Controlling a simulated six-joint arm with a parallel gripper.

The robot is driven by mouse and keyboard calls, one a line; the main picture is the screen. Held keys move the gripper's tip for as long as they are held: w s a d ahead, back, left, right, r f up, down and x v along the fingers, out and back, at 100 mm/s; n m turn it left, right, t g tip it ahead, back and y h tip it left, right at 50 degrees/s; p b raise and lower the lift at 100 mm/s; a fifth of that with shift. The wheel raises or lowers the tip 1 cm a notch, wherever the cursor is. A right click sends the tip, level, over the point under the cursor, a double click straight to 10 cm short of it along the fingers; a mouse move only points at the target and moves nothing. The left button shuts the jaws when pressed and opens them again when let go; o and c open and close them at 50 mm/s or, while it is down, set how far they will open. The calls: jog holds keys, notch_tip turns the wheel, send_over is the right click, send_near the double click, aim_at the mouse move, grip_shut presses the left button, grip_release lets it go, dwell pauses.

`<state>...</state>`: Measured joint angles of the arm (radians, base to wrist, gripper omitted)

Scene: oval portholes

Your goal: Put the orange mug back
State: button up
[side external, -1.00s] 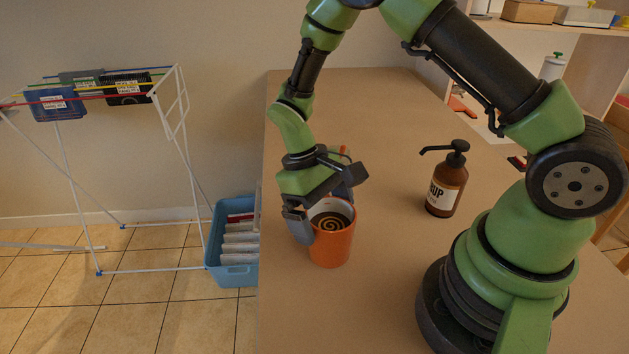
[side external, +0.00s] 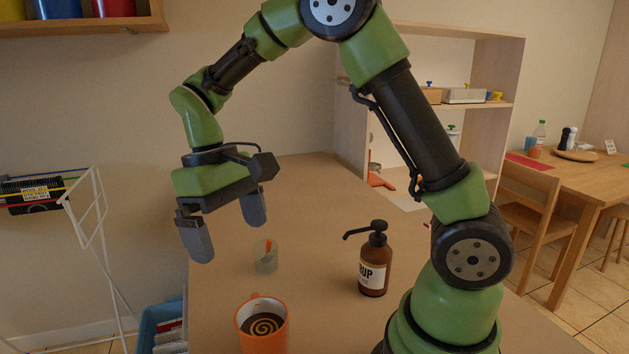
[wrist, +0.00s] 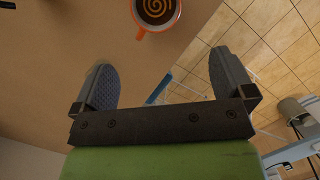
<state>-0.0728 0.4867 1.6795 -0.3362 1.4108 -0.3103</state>
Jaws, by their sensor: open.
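The orange mug (side external: 266,346) stands upright on the table at the bottom of the side view, its base cut off by the frame edge. It holds a dark drink with a light spiral on top, and its handle points to the back. My gripper (side external: 228,240) is open and empty, well above the table and up from the mug in the picture. In the wrist view the mug (wrist: 138,32) shows at the top edge, partly cut off, beyond my spread fingers (wrist: 165,78) and not between them.
A brown pump bottle (side external: 374,270) stands right of the mug. A small clear glass (side external: 265,260) with an orange item stands behind the mug. A shelf unit (side external: 508,75) is at the back right. A drying rack (side external: 95,215) stands left of the table. The table's middle is mostly clear.

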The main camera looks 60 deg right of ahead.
jog(key=s+r+m+t, duration=0.1)
jog(key=s+r+t, duration=0.4)
jog(key=s, duration=0.2)
jog(key=s+r+m+t+y, duration=0.1)
jog(key=s+r+m+t, duration=0.1)
jog(key=s+r+t, duration=0.2)
jog(key=s+r, duration=0.1)
jog(key=s, duration=0.2)
jog(key=shift+s+d+t, duration=0.15)
jog(key=shift+d+t, duration=0.05)
jog(key=shift+t, duration=0.2)
